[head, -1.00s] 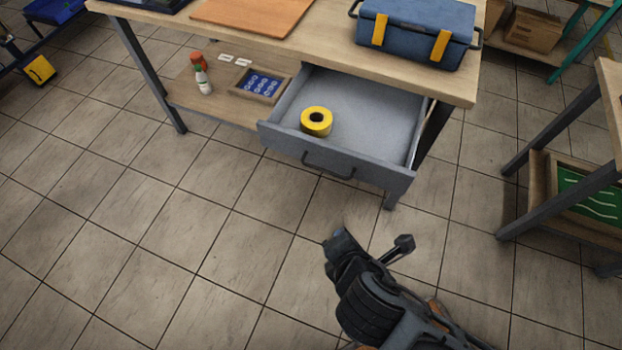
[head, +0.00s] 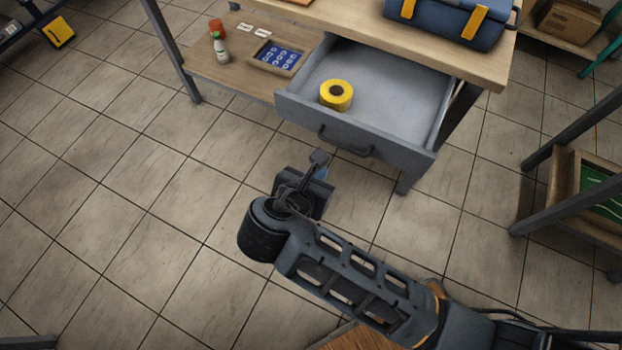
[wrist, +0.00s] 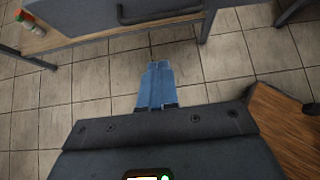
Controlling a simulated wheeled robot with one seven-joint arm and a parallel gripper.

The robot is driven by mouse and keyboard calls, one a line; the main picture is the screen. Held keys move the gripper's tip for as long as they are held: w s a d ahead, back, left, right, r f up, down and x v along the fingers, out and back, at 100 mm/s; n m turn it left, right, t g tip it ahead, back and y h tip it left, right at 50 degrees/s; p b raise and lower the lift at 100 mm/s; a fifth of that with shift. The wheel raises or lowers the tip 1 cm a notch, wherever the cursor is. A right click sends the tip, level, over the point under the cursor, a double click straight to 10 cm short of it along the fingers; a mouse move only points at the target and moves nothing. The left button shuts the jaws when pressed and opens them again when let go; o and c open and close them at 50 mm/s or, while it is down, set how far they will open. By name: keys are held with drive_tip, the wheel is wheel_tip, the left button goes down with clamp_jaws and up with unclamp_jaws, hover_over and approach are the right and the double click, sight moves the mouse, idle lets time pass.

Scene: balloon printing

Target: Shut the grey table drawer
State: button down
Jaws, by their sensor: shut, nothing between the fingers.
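The grey table drawer (head: 300,113) is pulled open under the wooden workbench top, with its dark handle (head: 345,146) on the front panel. A yellow tape roll (head: 336,95) lies inside it. My gripper (head: 320,160) is shut and empty, in front of and a little below the drawer front, apart from it as far as I can tell. In the wrist view the shut blue fingers (wrist: 157,84) point toward the drawer front (wrist: 90,14), and the handle (wrist: 160,12) shows at the top edge.
A lower shelf (head: 215,66) holds bottles and a blue-patterned tray (head: 278,58). A blue toolbox (head: 450,22) stands on the bench top (head: 400,50). Another table with a green board (head: 602,192) stands at right. The tiled floor (head: 130,180) at left is clear.

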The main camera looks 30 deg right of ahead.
drive_tip(key=w+d+f, duration=0.1)
drive_tip(key=w+d, duration=0.3)
drive_tip(key=d, duration=0.1)
drive_tip(key=shift+d+f, duration=0.2)
drive_tip(key=shift+f, duration=0.05)
drive_tip(key=p, duration=0.5)
approach(373, 88)
drive_tip(key=w+d, duration=0.1)
drive_tip(key=d, duration=0.1)
drive_tip(key=w+d+f, duration=0.1)
drive_tip(key=w, duration=0.1)
drive_tip(key=w+d+f, duration=0.1)
drive_tip(key=d, duration=0.1)
drive_tip(key=shift+w+d, duration=0.15)
drive_tip(key=shift+d, duration=0.15)
drive_tip(key=shift+w+d+r, duration=0.15)
drive_tip(key=shift+d+r, duration=0.05)
drive_tip(key=shift+d+r, duration=0.1)
